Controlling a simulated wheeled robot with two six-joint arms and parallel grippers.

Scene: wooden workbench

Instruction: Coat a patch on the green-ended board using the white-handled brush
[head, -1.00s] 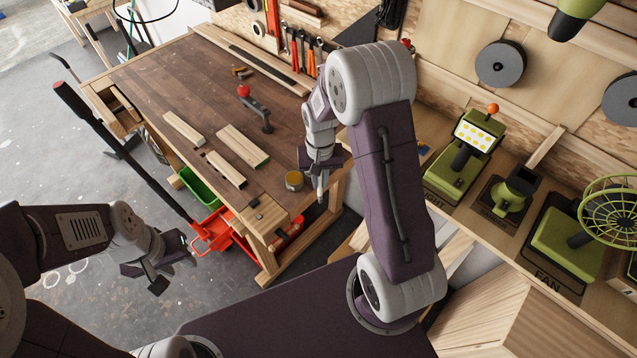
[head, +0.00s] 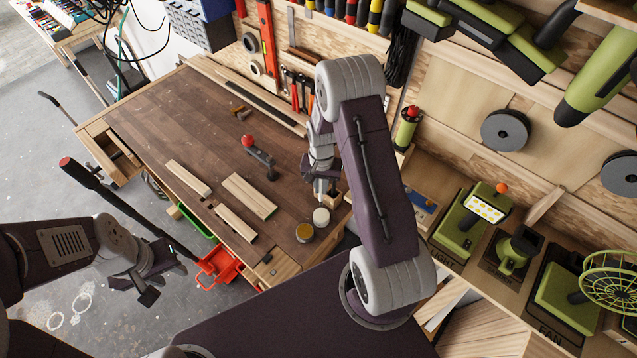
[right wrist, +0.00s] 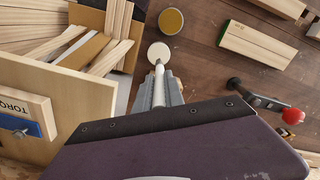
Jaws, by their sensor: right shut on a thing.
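The green-ended board (head: 249,196) lies flat on the bench; it also shows in the right wrist view (right wrist: 258,45), its green end toward the left. My right gripper (head: 322,188) is shut on the white-handled brush (right wrist: 159,84), which points toward a round white-topped container (head: 321,217). That white top shows in the right wrist view (right wrist: 159,52) just beyond the brush; I cannot tell whether they touch. The bristles are not clearly visible. A tin with a yellow top (head: 304,232) stands beside the white one. My left gripper (head: 137,287) is open and empty, off the bench.
A wooden box of sticks (right wrist: 90,45) is beside the right gripper. The bench's far left part is clear.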

